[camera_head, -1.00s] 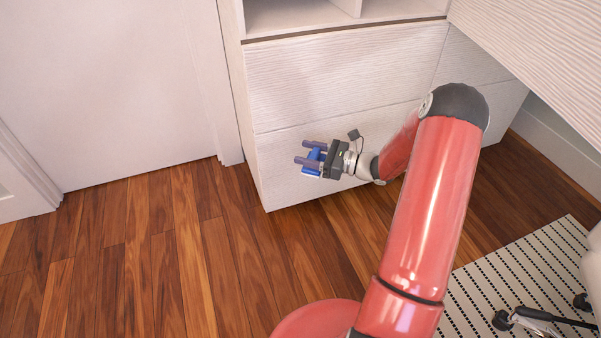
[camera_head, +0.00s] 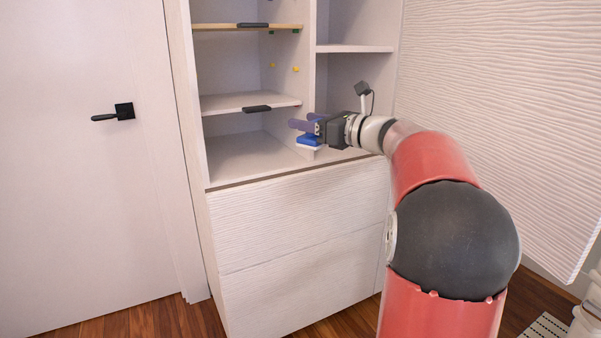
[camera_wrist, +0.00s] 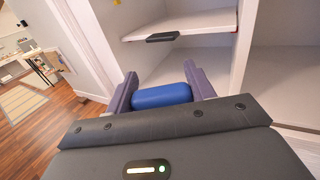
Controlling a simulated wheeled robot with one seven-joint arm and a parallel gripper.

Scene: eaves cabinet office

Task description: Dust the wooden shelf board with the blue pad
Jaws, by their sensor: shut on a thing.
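The wooden shelf board (camera_head: 225,27) is the yellowish top shelf in the left bay of the cabinet in the head view, with a dark item on its front edge. My gripper (camera_head: 302,125) is in front of the cabinet, lower than this board and to its right. It is shut on the blue pad (camera_head: 309,140), which has a pale underside. In the wrist view the blue pad (camera_wrist: 161,96) sits between the two purple fingers (camera_wrist: 160,93). The wooden board cannot be made out in the wrist view.
A white shelf (camera_head: 230,103) with a black item (camera_head: 257,108) on its front edge lies below the wooden board. An upright divider (camera_head: 308,60) separates the bays. White drawers (camera_head: 300,225) are below, a door (camera_head: 80,190) is left, and a white textured panel (camera_head: 500,100) is right.

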